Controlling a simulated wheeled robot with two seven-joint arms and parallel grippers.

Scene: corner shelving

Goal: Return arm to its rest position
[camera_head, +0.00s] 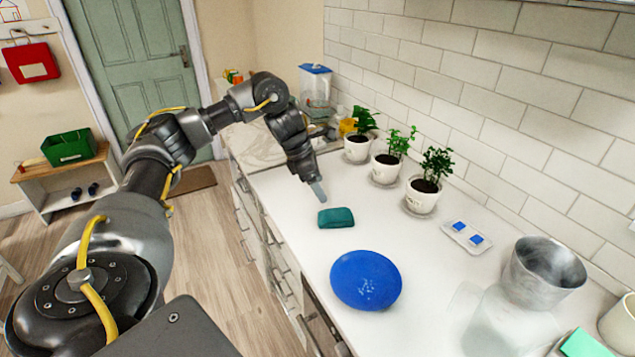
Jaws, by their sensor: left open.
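My left arm comes in from the left and bends over the white counter (290,226). My left gripper (319,192) points down at the counter, open, just beyond a dark green soap-like block (336,217). The gripper and the block look apart, and nothing shows between the fingers. The fingers are small and seen nearly edge-on. My right gripper is not in view.
A blue oval object (366,280) lies nearer on the counter. Potted plants (388,168) line the tiled wall, with a small tray (468,238) and metal bucket (543,273) to the right. Drawer handles line the counter front. Open floor (225,265) lies left.

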